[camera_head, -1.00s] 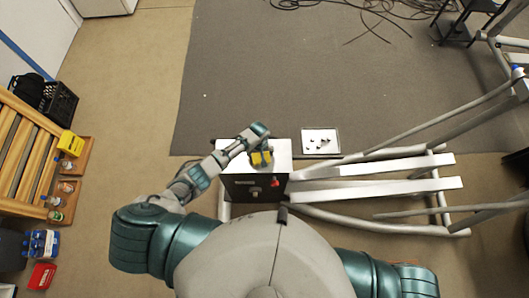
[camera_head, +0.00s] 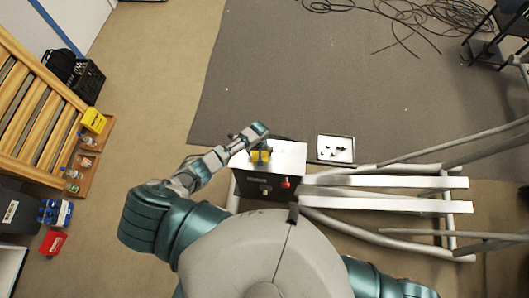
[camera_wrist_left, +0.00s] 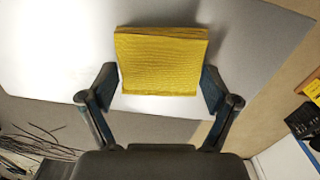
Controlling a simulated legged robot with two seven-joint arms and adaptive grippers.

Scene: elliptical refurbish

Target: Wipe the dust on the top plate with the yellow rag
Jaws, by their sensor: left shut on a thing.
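The yellow rag (camera_wrist_left: 160,60) is a folded, textured block in the left wrist view. My left gripper (camera_wrist_left: 160,85) is shut on it, with one finger at each side. In the head view the rag (camera_head: 260,156) is a small yellow patch under my left gripper (camera_head: 258,148), over the left part of the top plate (camera_head: 288,155). The plate is pale and flat, on a dark box. I cannot tell whether the rag touches it, and no dust can be made out. My right gripper is not in view.
A red knob (camera_head: 286,183) is on the box's near side. A tray of small dark parts (camera_head: 335,149) lies right of the box. Long pale rails (camera_head: 390,181) extend right. A wooden rack (camera_head: 40,110) and bottles stand at the left.

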